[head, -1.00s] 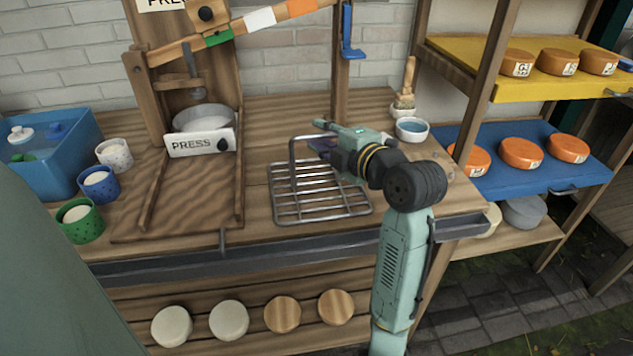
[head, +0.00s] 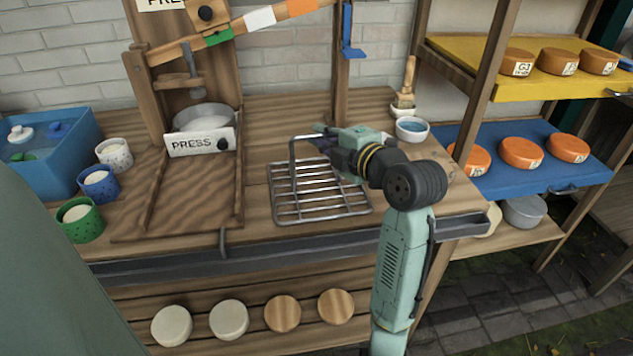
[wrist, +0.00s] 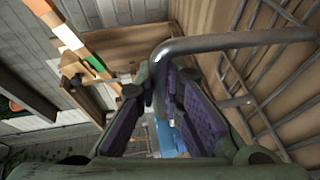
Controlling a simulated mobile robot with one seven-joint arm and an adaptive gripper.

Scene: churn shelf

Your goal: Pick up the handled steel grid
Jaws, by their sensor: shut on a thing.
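The handled steel grid (head: 306,207) lies flat on the wooden worktop, right of the press. Its raised handle (head: 292,152) stands up at the back and runs right to my gripper (head: 314,142). In the wrist view the handle (wrist: 235,42) arches in from the right and its bend comes down between the purple pads of my gripper (wrist: 168,85). My gripper is shut on the handle. The grid's bars (wrist: 262,100) also show in the wrist view, over the wood. The far part of the handle is hidden behind my gripper in the head view.
The press with its pan (head: 203,118) stands left of the grid. A bowl of blue water (head: 412,130) and a brush (head: 405,85) are at the right. Three cups, one of them green (head: 79,220), stand left. A post (head: 342,70) rises behind.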

